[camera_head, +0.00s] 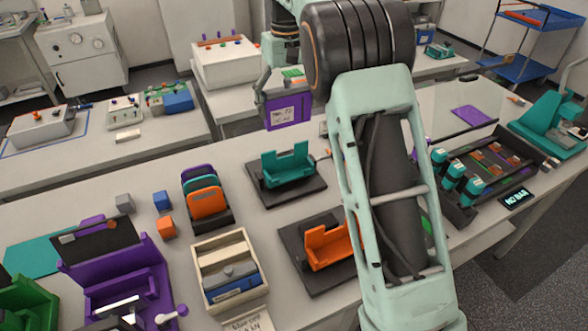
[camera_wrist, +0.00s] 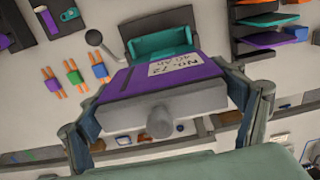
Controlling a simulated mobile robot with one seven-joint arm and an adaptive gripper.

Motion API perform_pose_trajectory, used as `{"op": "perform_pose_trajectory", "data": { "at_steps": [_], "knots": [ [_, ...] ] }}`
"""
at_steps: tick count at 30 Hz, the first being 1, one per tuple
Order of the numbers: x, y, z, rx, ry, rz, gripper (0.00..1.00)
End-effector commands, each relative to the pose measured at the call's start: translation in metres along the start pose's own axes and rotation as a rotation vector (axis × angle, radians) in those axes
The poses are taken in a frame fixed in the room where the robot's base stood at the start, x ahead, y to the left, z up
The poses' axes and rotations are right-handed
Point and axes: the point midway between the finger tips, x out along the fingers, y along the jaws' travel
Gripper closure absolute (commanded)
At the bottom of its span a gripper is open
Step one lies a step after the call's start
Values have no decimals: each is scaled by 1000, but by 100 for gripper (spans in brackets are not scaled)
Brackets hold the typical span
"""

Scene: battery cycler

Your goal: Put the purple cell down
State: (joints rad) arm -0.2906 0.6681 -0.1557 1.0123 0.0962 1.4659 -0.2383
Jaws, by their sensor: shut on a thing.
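The purple cell (camera_head: 287,112) with a white label hangs in my gripper (camera_head: 284,94) above the far part of the bench in the head view. In the wrist view the purple cell (camera_wrist: 165,80), with a grey end and a round knob, is between the two fingers of my gripper (camera_wrist: 165,105), which is shut on it. A teal cradle (camera_head: 288,162) on a dark plate stands below and nearer; it also shows beyond the cell in the wrist view (camera_wrist: 165,42). Its seat looks empty. My arm hides part of the bench at centre right.
An orange cradle (camera_head: 331,247), a purple cradle (camera_head: 118,275) and a green one (camera_head: 27,302) stand nearer. A slotted rack (camera_head: 207,196) and a wooden box (camera_head: 222,265) are left of centre. Small cubes (camera_head: 163,201) lie beside the rack. A teal-ended terminal unit (camera_head: 470,165) stands right.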

Motion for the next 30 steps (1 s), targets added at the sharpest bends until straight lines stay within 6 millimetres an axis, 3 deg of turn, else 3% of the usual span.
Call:
{"op": "perform_pose_trajectory", "data": {
  "at_steps": [5, 15, 30],
  "knots": [
    [29, -1, 1, 0, -3, -1, 62],
    [108, -1, 1, -1, -3, -1, 62],
    [166, 0, 0, -1, -1, 0, 62]
  ]
}}
